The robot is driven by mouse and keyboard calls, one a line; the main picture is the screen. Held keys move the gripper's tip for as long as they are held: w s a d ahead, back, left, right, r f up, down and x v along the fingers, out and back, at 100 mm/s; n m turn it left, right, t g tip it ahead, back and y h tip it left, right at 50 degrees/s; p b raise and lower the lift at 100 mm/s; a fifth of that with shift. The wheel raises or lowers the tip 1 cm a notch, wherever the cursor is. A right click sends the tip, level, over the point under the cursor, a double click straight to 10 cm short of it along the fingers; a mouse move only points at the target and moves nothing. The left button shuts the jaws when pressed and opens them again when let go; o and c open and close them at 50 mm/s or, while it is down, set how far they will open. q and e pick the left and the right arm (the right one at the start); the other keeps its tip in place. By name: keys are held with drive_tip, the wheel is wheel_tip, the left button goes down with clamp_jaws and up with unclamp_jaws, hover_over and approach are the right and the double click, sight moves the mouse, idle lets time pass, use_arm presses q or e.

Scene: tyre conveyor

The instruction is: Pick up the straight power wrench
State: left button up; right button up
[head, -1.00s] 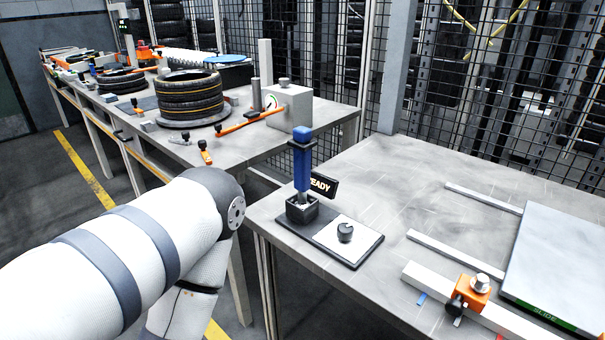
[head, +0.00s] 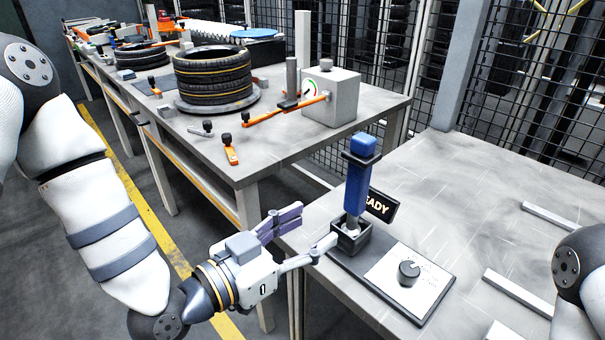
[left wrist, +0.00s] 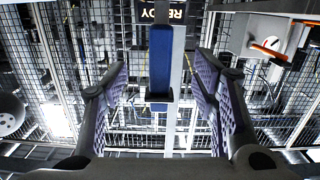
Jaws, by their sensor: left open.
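The straight power wrench (head: 358,185) is a blue upright tool with a dark collar, its lower end in a small dark square holder (head: 351,239) near the front corner of the right table. My left gripper (head: 309,230) is open and empty in front of the wrench, a little to its left and near the holder's height. In the left wrist view the blue wrench (left wrist: 160,62) appears between the two spread, purple-padded fingers, beyond them. No contact with the wrench is visible. My right gripper is out of view; only a piece of my right arm shows at the right edge.
A READY sign (head: 381,205) stands right behind the holder. A white plate with a black knob (head: 409,272) lies on the same dark base. The left table carries stacked tyres (head: 212,78) and a grey box (head: 331,97). A gap separates the tables.

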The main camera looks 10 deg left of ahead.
sight(352, 187)
use_arm(q)
drive_tip(key=shift+t+h, duration=0.3)
drive_tip(key=shift+t, duration=0.1)
drive_tip(key=x, duration=0.4)
drive_tip(key=r+x, duration=0.1)
drive_tip(key=x, duration=0.3)
drive_tip(key=r+x, duration=0.1)
drive_tip(key=x, duration=0.3)
drive_tip(key=shift+w+r+b, duration=0.25)
drive_tip(key=shift+b, duration=0.05)
clamp_jaws()
drive_tip(key=shift+r, duration=0.15)
